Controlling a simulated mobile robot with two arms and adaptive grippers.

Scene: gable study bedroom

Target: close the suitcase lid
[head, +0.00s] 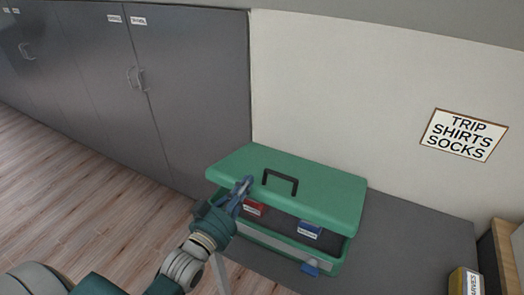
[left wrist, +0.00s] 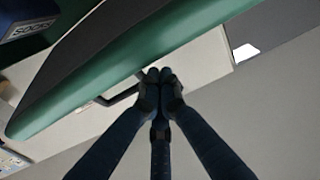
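A green suitcase (head: 345,262) stands on a dark grey low surface, its lid (head: 325,188) partly open and tilted above the base, with a gap at the front. My left gripper (head: 246,182) is at the left part of the lid, just left of the handle. In the left wrist view its fingertips (left wrist: 160,75) are together with nothing seen between them, close to the green lid edge (left wrist: 100,72). I cannot tell whether they touch it. My right gripper is not in view.
A red box (head: 254,209) and a blue box (head: 309,230) lie inside the suitcase. Grey cabinets (head: 190,80) stand behind left, and a pale wall with a sign (head: 464,134) is behind. A yellow labelled box (head: 465,282) is at lower right.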

